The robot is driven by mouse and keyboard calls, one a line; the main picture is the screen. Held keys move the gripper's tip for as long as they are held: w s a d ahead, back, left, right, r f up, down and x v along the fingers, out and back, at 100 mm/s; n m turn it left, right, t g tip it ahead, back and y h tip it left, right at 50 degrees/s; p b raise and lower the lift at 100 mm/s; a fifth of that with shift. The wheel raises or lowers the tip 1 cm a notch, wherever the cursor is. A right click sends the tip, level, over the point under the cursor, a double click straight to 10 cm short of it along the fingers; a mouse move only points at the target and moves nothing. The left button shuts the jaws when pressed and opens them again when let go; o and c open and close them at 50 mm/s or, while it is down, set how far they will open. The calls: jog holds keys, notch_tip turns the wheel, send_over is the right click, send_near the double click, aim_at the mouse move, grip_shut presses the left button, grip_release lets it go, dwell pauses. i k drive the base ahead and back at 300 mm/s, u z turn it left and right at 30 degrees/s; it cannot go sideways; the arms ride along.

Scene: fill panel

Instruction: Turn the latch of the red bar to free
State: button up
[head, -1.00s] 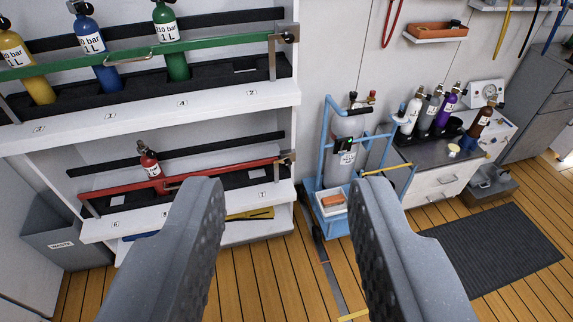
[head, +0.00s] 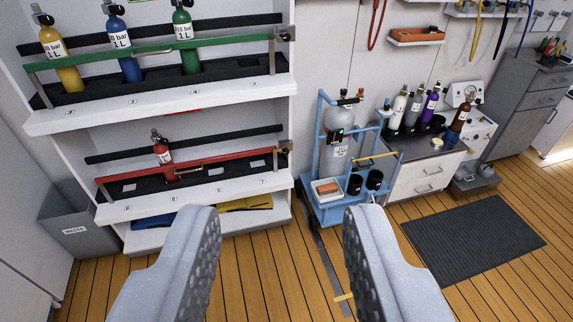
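The red bar (head: 215,160) runs across the front of the lower shelf at the left. Its latch (head: 286,146) is a small dark and brass-coloured piece at the bar's right end; its setting is too small to tell. A red cylinder (head: 162,152) stands upright behind the bar. My gripper (head: 280,215) is open and empty, its two grey fingers wide apart in the lower middle of the view.
Above is a green bar (head: 150,52) with yellow, blue and green cylinders behind it. A blue trolley (head: 325,208) with a grey cylinder stands right of the shelf. A grey waste bin (head: 80,232) stands at the left. Wooden floor and a dark mat (head: 470,238) lie at the right.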

aim_at(285, 149)
jog(key=z, duration=0.7)
jog(key=i, duration=2.3)
jog(key=u, duration=0.65)
